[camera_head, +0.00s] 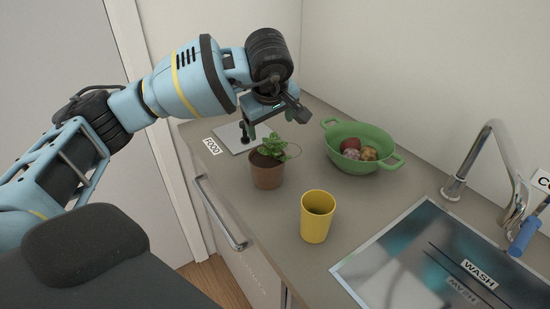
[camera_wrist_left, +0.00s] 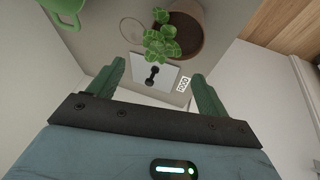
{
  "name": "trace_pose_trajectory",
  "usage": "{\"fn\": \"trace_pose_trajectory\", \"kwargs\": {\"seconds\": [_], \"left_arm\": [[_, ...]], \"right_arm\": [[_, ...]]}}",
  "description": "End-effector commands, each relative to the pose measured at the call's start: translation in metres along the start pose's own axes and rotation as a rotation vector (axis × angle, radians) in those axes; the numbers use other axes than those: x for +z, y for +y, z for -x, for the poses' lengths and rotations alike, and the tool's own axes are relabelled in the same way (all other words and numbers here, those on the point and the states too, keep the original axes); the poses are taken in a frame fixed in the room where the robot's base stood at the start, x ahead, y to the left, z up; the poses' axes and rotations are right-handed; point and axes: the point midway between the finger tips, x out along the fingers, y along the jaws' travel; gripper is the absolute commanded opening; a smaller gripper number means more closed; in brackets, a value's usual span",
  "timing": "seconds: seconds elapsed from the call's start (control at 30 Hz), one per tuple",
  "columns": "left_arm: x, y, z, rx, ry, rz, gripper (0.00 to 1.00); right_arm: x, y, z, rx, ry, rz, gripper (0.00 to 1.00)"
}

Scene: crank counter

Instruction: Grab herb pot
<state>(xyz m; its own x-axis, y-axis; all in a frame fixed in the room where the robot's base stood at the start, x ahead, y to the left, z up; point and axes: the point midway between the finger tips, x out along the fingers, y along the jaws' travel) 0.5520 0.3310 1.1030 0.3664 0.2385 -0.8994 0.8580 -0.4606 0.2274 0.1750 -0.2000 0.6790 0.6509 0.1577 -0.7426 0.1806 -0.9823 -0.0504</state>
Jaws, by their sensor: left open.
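The herb pot (camera_head: 267,173) is a brown pot with a leafy green plant, upright on the grey counter near its front edge. My left gripper (camera_head: 263,134) is just above and behind the plant in the head view. In the left wrist view the herb pot (camera_wrist_left: 190,38) is at the top, beyond the open fingers of my left gripper (camera_wrist_left: 160,82). Nothing is between the fingers, and they look apart from the pot. My right gripper is not in view.
A yellow cup (camera_head: 317,217) stands to the right of the pot. A green colander (camera_head: 357,165) with fruit is behind. A white plate (camera_head: 231,140) with a black knob lies by the FOOD label (camera_head: 211,146). The sink (camera_head: 425,265) and faucet (camera_head: 490,160) are at right.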

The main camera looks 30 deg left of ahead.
Motion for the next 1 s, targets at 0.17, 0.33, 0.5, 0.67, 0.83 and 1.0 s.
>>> {"fn": "trace_pose_trajectory", "kwargs": {"seconds": [0.17,0.33,0.5,0.67,0.83,1.0], "left_arm": [[0.001,0.000,-0.009,-0.002,-0.002,0.001,0.78],[0.001,0.001,-0.025,-0.001,-0.001,0.001,0.78],[0.002,0.002,-0.028,0.000,-0.002,0.001,0.78],[0.008,0.006,-0.045,0.000,-0.002,0.000,0.78],[0.011,0.008,-0.068,-0.001,-0.001,0.002,0.78],[0.011,0.009,-0.078,0.001,-0.001,0.001,0.78]], "right_arm": [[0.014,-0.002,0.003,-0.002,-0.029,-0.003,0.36],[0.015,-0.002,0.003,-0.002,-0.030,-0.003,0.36],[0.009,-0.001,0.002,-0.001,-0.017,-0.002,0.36],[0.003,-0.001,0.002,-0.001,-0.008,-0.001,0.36],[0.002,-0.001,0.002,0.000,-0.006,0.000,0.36],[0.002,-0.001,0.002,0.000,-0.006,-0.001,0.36]]}}
